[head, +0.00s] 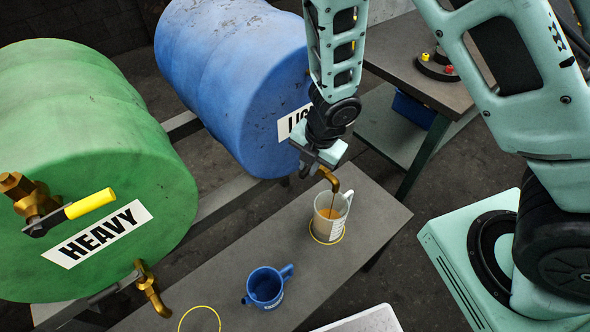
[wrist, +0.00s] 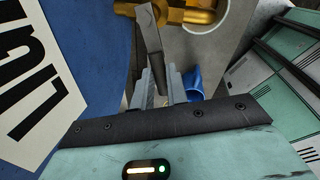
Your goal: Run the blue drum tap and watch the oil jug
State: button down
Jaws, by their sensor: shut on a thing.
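The blue drum (head: 235,85) lies on its side, its label partly hidden by my arm. Its brass tap (head: 333,178) sticks out over the bench and also shows in the wrist view (wrist: 190,14). My gripper (head: 310,168) is at this tap, with its fingers (wrist: 160,88) shut on the grey tap lever (wrist: 148,32). A thin dark stream runs from the spout into the white oil jug (head: 326,226). The jug stands upright under the spout, on a yellow ring, with amber oil inside. Its exact level is hard to read.
A green drum (head: 90,170) marked HEAVY, with its own brass tap (head: 150,288), is at the left. A blue jug (head: 266,287) stands on the grey bench (head: 375,218), near an empty yellow ring (head: 200,318). A side table (head: 420,75) is behind.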

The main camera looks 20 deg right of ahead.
jog(key=c, duration=1.4)
grip_release()
jog(key=shift+r, duration=0.1)
jog(key=s+r+p, duration=0.1)
jog(key=r+p, duration=0.2)
jog(key=r, duration=0.2)
jog(key=d+r+p, duration=0.1)
jog(key=r+p, duration=0.3)
jog(key=r, duration=0.2)
jog(key=s+d+r+p, duration=0.1)
jog(key=r+p, duration=0.2)
jog(key=r, duration=0.3)
jog(key=shift+s+p, duration=0.3)
jog(key=shift+p, duration=0.1)
